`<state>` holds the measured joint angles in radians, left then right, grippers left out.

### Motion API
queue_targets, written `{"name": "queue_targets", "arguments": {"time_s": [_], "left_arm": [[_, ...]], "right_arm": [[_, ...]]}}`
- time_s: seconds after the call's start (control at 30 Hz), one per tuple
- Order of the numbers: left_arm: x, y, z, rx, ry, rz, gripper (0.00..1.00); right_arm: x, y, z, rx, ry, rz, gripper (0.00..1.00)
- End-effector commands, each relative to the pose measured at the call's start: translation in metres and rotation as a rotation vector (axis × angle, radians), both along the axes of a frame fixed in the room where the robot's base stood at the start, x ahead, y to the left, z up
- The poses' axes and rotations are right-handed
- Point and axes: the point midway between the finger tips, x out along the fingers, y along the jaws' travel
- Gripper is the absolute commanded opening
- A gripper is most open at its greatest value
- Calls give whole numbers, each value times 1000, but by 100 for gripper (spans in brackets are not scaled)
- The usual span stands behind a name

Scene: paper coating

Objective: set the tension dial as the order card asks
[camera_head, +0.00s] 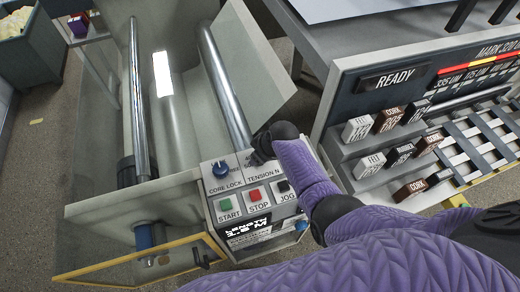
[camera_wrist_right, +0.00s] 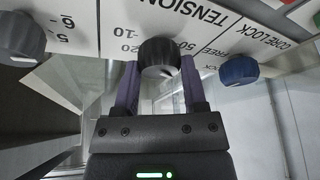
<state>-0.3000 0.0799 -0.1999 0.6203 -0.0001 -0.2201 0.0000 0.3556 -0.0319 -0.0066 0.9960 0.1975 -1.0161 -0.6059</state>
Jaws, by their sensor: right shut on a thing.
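The black tension dial (camera_wrist_right: 159,55) is on the light control panel (camera_wrist_right: 105,15) under the word TENSION. My right gripper (camera_wrist_right: 160,78) is shut on the dial, with a purple finger on each side. In the head view my right gripper (camera_head: 264,147) reaches over the panel and hides the dial. My left gripper is not in view. I cannot make out an order card for certain.
Green START (camera_head: 225,205), red STOP (camera_head: 254,195) and black JOG (camera_head: 284,186) buttons lie close below. A rack of labelled blocks (camera_head: 357,128) stands to the right.

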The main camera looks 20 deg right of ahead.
Motion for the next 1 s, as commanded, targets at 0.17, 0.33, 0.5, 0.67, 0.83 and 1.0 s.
{"name": "queue_targets", "arguments": {"time_s": [0.17, 0.33, 0.5, 0.67, 0.83, 1.0], "left_arm": [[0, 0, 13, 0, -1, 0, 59], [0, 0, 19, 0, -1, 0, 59], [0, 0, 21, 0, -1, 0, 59], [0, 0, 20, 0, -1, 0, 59], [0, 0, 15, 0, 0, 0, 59], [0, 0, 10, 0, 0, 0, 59]], "right_arm": [[0, 1, 3, 0, 0, -161, 0], [0, 2, 2, 0, -1, -321, 0], [0, 3, 1, 0, -1, -482, 0], [0, 3, 0, 0, -2, -633, 0], [0, 4, -1, 1, -1, -781, 0], [1, 4, -1, 1, -2, -905, 0]]}}
